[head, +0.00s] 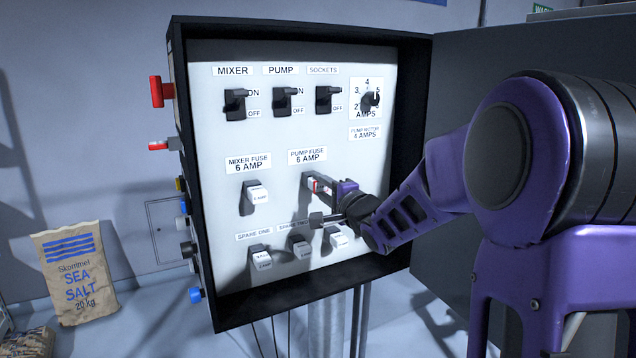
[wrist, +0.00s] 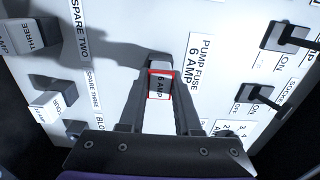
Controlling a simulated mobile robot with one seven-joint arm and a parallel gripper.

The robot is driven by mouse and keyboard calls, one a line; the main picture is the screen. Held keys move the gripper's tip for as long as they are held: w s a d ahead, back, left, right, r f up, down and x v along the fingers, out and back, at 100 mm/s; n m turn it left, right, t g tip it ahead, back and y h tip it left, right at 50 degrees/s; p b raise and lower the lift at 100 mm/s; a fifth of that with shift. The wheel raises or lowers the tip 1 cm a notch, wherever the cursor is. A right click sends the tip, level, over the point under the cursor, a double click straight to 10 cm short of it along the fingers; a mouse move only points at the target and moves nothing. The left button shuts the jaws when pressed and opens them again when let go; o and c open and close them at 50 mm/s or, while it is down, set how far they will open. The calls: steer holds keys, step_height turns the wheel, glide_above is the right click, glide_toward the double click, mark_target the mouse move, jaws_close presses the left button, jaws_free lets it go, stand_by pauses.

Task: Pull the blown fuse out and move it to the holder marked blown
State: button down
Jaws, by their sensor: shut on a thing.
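The pump fuse (head: 312,184) is white with a red edge and sits at the pump fuse holder under the label "PUMP FUSE 6 AMP". In the wrist view the same fuse (wrist: 160,87) reads "6 AMP" and lies between my fingertips, in front of the dark holder (wrist: 160,61). My gripper (head: 318,187) is shut on it; its fingers also show in the wrist view (wrist: 161,84). I cannot tell whether the fuse is still seated. A dark holder (wrist: 74,128) beside a partly hidden "BLO" label looks empty; my gripper hides it in the head view.
The mixer fuse (head: 257,194) is left of my gripper. Spare fuses (head: 260,259) stand in a row below. Switches (head: 283,101) and an amps dial (head: 370,100) are above. The open cabinet door (head: 450,75) is at the right, behind my arm.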

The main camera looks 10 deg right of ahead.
mark_target(322, 186)
steer(key=shift+s, duration=0.15)
stand_by(0.5)
steer(key=shift+p+v, duration=0.95)
steer(key=shift+v, duration=1.65)
